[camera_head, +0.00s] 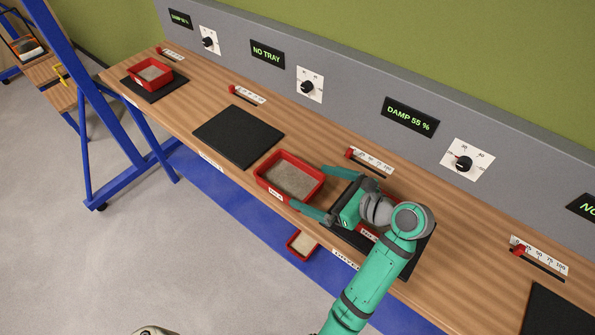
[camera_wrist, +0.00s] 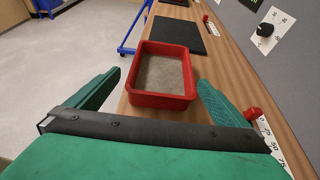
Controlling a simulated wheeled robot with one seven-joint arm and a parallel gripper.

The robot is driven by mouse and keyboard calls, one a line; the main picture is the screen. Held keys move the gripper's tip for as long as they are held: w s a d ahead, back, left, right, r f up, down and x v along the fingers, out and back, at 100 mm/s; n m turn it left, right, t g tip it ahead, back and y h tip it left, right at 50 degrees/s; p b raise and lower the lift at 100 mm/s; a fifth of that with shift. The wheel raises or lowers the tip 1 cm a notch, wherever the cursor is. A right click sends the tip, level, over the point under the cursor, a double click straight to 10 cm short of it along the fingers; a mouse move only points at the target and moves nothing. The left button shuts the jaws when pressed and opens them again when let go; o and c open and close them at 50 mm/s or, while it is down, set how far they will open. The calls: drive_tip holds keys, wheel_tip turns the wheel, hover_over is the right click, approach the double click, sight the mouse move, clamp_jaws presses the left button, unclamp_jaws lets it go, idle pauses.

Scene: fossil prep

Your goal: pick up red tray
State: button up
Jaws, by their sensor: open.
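A red tray (camera_head: 263,184) filled with grey-brown sandy material sits on the wooden bench between two black pads. It also shows in the wrist view (camera_wrist: 160,101), straight ahead of my gripper. My gripper (camera_head: 312,190) is open, with one finger on each side of the tray's near end, and holds nothing. In the wrist view the gripper (camera_wrist: 159,80) has a small gap on both sides of the tray; I cannot tell whether either finger touches it. Another red tray (camera_head: 367,232) lies on the black pad beneath my gripper and arm, mostly hidden.
A third red tray (camera_head: 134,79) stands on the far-left pad, and a small one (camera_head: 291,245) sits below the bench edge. An empty black pad (camera_head: 238,136) lies left of the middle tray. Red slider scales (camera_head: 370,161) and a grey panel (camera_head: 350,95) run behind.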

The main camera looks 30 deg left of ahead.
sight(289, 182)
drive_tip(key=shift+w, duration=0.3)
drive_tip(key=shift+w+a+f, duration=0.1)
drive_tip(key=shift+w+a, duration=0.05)
drive_tip(key=x, duration=0.4)
drive_tip(key=shift+a+f, duration=0.2)
drive_tip(key=shift+s+x, duration=0.1)
drive_tip(key=shift+x, duration=1.4)
drive_tip(key=shift+s+x, duration=0.15)
drive_tip(key=shift+x, duration=1.3)
drive_tip(key=shift+f, duration=0.1)
drive_tip(key=shift+w, duration=0.1)
drive_tip(key=c, duration=1.1)
